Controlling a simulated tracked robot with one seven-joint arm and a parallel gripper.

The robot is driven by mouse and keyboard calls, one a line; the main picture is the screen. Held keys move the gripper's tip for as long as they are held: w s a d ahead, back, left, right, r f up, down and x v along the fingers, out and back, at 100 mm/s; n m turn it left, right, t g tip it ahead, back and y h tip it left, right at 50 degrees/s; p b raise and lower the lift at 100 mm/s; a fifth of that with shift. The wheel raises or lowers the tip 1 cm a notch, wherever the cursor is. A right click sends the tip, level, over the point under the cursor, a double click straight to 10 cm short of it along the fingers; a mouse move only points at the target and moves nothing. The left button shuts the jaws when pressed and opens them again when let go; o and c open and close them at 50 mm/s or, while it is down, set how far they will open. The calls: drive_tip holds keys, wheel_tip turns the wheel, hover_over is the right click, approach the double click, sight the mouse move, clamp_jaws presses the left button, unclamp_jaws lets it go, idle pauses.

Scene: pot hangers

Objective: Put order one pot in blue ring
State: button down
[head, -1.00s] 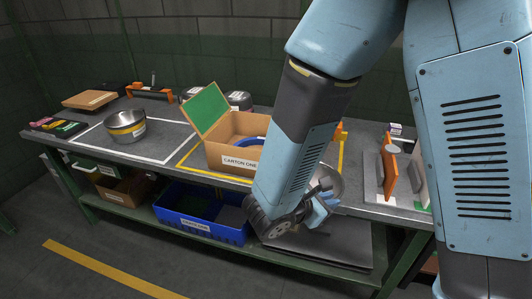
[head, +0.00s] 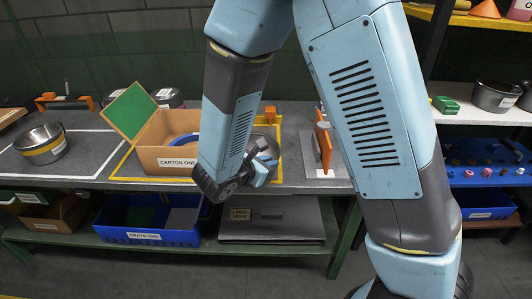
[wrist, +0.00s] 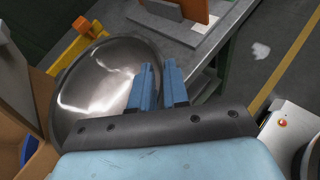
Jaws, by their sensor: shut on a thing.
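My gripper (head: 266,168) is at the table's front edge, right of the open carton marked CARTON ONE (head: 180,162). In the wrist view its blue fingers (wrist: 158,88) are shut on the rim of a round, shiny metal pot (wrist: 100,85). The pot is tilted, with its hollow side showing; no label on it is visible. In the head view my arm and gripper hide most of it. A blue ring (head: 188,138) shows inside the carton, partly hidden by the front wall; a bit of blue shows in the wrist view (wrist: 27,148).
A yellow-banded pot (head: 42,145) stands at the left. The carton's green flap (head: 131,110) stands up. An orange upright panel (head: 323,143) is to the right. Blue crate one (head: 150,236) sits on the lower shelf. More pots (head: 494,96) stand on the right shelf.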

sight(271, 153)
drive_tip(key=w, duration=0.9)
drive_tip(key=shift+w+d, duration=0.15)
drive_tip(key=shift+f, duration=1.75)
drive_tip(key=c, duration=1.1)
unclamp_jaws()
drive_tip(key=v, duration=1.2)
